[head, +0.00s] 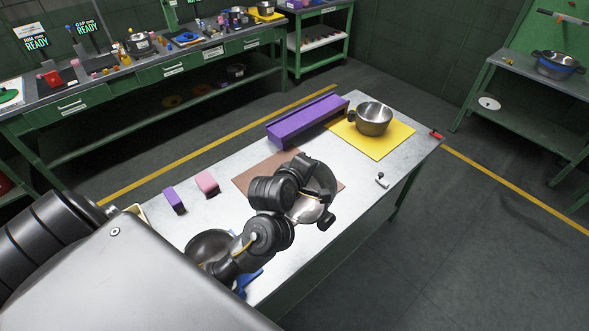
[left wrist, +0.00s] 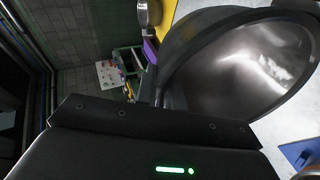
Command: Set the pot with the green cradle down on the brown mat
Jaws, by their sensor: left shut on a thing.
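My left gripper (head: 312,194) is shut on a metal pot (head: 325,178) with dark handles. The pot is over the right front part of the brown mat (head: 255,178). My arm and the pot cover much of the mat. I cannot tell whether the pot touches it. In the left wrist view the pot's shiny inside (left wrist: 245,65) fills the upper right. No green cradle shows clearly on this pot. My right gripper is not in view.
A pot (head: 374,120) stands on a yellow mat (head: 393,143) behind, beside a purple block (head: 300,125). Another pot (head: 208,246) is at the near left, by a blue piece (head: 250,282). Purple (head: 174,201) and pink (head: 207,183) blocks stand left. A small white item (head: 382,181) lies right.

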